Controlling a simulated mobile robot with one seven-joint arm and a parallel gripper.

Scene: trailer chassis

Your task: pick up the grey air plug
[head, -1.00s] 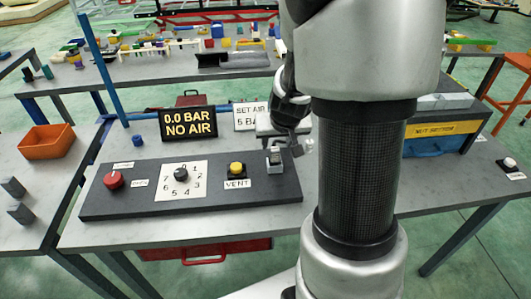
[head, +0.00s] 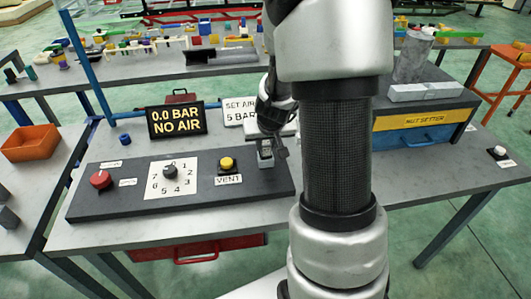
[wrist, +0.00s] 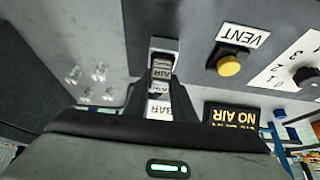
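The grey air plug (wrist: 162,72) is a small upright block with an AIR label, at the right end of the dark control panel (head: 110,203). In the head view it (head: 265,154) is partly covered by my gripper (head: 270,144), which is right over it, pointing down. In the wrist view my gripper's two dark fingers (wrist: 164,84) are spread, with the plug in line with the gap between their tips. I cannot tell whether they touch it. The plug looks seated on the panel.
A yellow VENT button (head: 227,163), a dial (head: 170,172) and a red knob (head: 101,179) are left of the plug. The NO AIR display (head: 177,119) and SET AIR sign (head: 239,112) stand behind. The blue nut setter box (head: 420,137) is right of my arm.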

